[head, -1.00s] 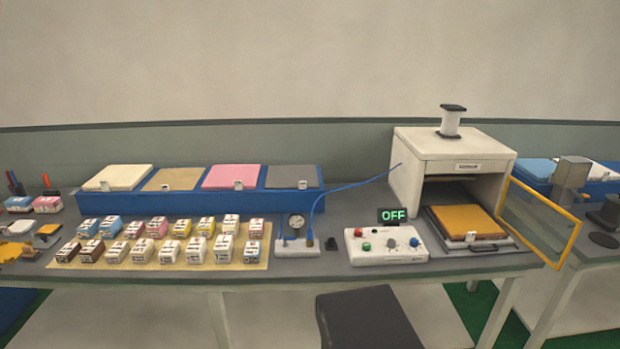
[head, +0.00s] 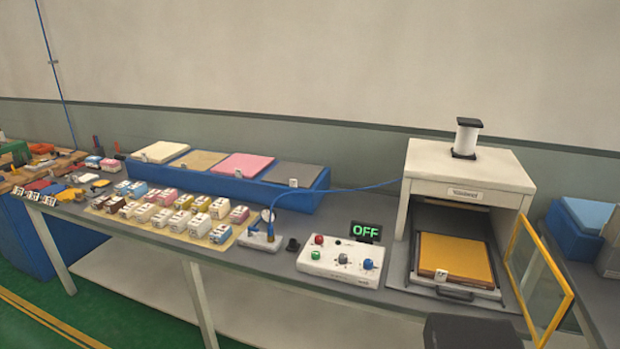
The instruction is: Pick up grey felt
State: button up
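The grey felt (head: 296,175) is a flat grey sheet in the rightmost place of a long blue tray (head: 262,197) at the back of the bench. A small white tag stands at its front edge. Left of it in the same tray are a pink sheet (head: 243,165), a tan sheet (head: 198,160) and a cream sheet (head: 160,151). My gripper is not in view, and nothing covers the grey felt.
Rows of small labelled boxes (head: 201,221) stand before the tray. A blue cable runs right of it. A control box (head: 340,260) and an "OFF" display sit mid-bench. A white press (head: 465,180) holds an orange sheet (head: 457,258); its yellow-framed door (head: 540,270) is open.

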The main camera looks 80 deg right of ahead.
aim_at(292, 174)
jog(key=u, duration=0.75)
jog(key=k, duration=0.2)
jog(key=z, duration=2.1)
jog(key=i, duration=1)
jog(key=z, duration=0.05)
